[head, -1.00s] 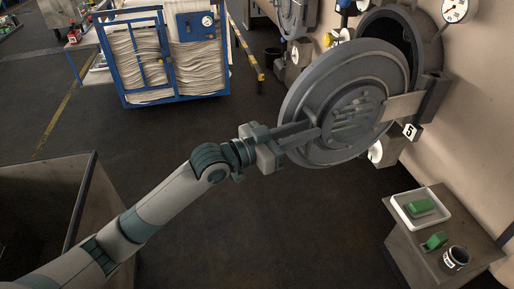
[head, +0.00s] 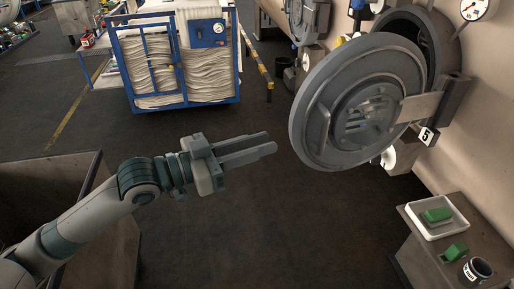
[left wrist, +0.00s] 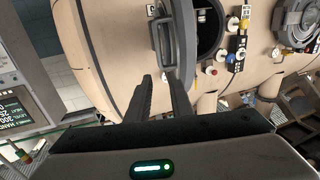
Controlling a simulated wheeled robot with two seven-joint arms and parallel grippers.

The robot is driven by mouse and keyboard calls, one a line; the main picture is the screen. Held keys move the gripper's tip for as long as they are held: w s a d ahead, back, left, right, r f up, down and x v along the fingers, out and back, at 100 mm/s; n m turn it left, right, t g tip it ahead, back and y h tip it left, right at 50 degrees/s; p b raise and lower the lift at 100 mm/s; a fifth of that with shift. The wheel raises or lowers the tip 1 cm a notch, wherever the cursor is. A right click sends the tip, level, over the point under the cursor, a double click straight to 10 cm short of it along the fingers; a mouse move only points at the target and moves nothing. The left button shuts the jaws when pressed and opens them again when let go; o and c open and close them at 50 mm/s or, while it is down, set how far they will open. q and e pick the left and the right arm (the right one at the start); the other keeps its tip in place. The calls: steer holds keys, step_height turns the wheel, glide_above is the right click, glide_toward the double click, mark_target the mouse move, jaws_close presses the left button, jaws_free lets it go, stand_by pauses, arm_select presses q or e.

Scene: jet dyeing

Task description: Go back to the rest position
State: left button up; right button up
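My left gripper (head: 270,142) is in the middle of the head view, held out above the dark floor. Its two fingers point right, with a narrow gap between them and nothing held. In the left wrist view the fingers (left wrist: 160,80) are also apart and empty. The round grey vessel door (head: 345,85) stands swung open to the right of the fingertips, with clear space between. The door's handle (left wrist: 160,36) shows beyond the fingers in the left wrist view. My right gripper is not in view.
A blue cart (head: 138,106) with pale folded fabric stands at the back. A grey bin (head: 85,165) is at left, by my arm. A small stand (head: 428,262) at lower right bears a white tray (head: 462,226), green items and a dark cup. The floor between is clear.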

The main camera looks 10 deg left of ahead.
arm_select(q)
steer(key=shift+a, duration=0.1)
stand_by(0.4)
